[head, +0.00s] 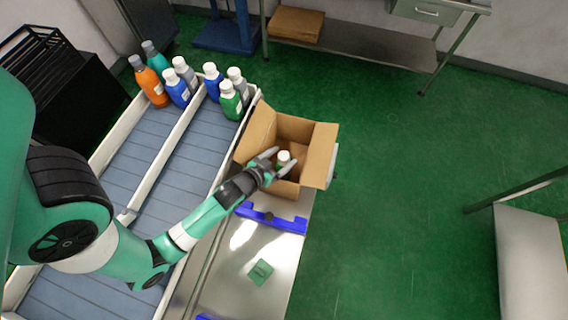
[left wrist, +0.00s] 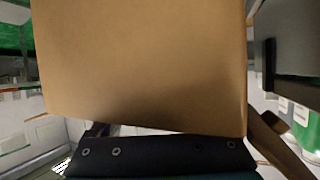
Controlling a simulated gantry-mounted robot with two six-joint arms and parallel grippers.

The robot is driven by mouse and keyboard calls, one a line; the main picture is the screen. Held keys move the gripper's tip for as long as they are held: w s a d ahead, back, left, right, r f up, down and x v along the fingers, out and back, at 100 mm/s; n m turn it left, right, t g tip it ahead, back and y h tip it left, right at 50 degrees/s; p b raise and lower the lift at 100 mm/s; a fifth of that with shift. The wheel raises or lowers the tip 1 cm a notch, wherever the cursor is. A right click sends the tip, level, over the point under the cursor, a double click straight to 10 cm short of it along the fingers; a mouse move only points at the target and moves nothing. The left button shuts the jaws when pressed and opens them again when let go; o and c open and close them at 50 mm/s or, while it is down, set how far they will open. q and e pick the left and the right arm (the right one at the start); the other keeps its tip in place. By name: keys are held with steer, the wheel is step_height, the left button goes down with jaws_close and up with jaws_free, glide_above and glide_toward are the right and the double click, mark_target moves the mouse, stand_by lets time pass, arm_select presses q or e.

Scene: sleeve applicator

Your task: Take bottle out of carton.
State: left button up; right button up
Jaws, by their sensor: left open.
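The open cardboard carton (head: 313,133) stands at the far end of the metal table, flaps folded out. One bottle (head: 284,157) with a white cap and a bit of green shows inside it; the lower part is hidden. My left gripper (head: 279,157) is open at the carton's near side, its fingers on either side of the bottle's cap in the head view. I cannot tell whether they touch it. In the left wrist view a brown cardboard panel (left wrist: 140,65) fills most of the picture and hides the bottle. My right gripper is not in view.
Several bottles, including an orange one (head: 150,83) and a green one (head: 230,101), stand at the far end of the two-lane conveyor (head: 150,150). A blue bracket (head: 272,219) and a green piece (head: 260,272) lie on the metal table (head: 232,290). Floor to the right is clear.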

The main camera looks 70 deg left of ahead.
arm_select(q)
jaws_close()
stand_by(0.3)
stand_by(1.1)
